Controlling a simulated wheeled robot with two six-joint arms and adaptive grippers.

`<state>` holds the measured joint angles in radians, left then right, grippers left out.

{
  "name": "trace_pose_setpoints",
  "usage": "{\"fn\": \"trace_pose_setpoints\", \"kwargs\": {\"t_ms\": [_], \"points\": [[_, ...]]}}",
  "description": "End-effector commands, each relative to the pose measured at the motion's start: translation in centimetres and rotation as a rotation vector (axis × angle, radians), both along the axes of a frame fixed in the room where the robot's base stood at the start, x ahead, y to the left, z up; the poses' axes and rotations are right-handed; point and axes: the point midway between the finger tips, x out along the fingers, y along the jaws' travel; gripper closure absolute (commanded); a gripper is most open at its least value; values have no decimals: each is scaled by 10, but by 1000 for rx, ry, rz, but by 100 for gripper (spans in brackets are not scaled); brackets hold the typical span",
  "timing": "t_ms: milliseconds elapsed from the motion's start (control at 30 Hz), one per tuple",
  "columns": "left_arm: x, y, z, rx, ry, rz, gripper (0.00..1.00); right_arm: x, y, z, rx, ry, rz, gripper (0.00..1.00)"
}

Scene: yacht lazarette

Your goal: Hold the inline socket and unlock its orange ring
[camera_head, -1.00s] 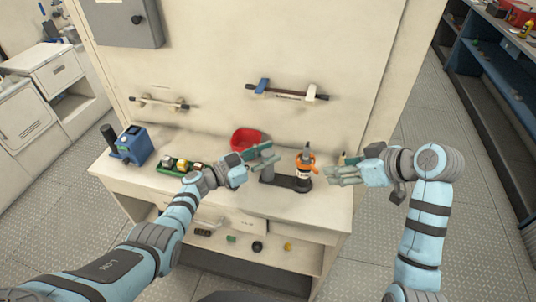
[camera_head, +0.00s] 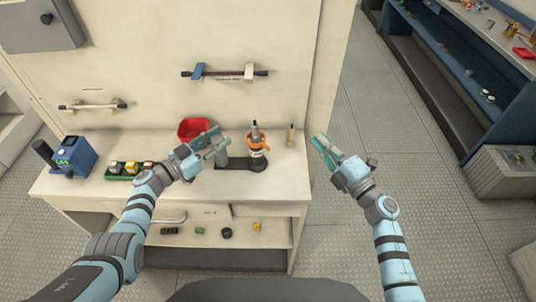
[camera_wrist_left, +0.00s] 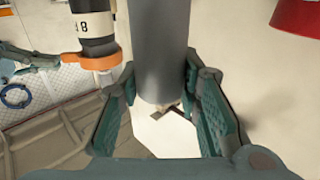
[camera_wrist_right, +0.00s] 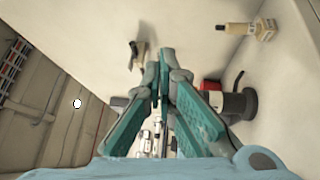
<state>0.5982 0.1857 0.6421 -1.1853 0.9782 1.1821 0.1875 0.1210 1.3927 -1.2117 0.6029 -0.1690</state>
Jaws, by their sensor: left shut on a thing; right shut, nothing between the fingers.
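The inline socket (camera_head: 257,158), a dark and white labelled body with an orange ring (camera_head: 257,147), stands upright at the right part of the bench. In the left wrist view the orange ring (camera_wrist_left: 92,61) is left of a smooth grey post (camera_wrist_left: 161,48). My left gripper (camera_head: 213,146) is shut on this grey post (camera_head: 221,159), beside the socket rather than around it. Its fingers (camera_wrist_left: 163,85) flank the post in the left wrist view. My right gripper (camera_head: 321,142) is shut and empty, apart from the socket, off the bench's right edge.
A red bin (camera_head: 193,128) stands behind the left gripper. A small bottle-like item (camera_head: 291,135) stands right of the socket. A green tray (camera_head: 131,170) and a blue device (camera_head: 75,156) are on the left. Bars on brackets (camera_head: 224,74) are on the wall.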

Motion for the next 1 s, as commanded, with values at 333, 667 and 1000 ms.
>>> {"fn": "trace_pose_setpoints", "kwargs": {"t_ms": [333,667,1000], "points": [[0,1,0,1,1,1,100,-89,81,-37,-133,78,554,100],[0,0,0,1,1,1,100,-87,82,-36,-125,81,551,100],[0,0,0,1,1,0,100,-64,130,-35,-121,80,551,100]]}}
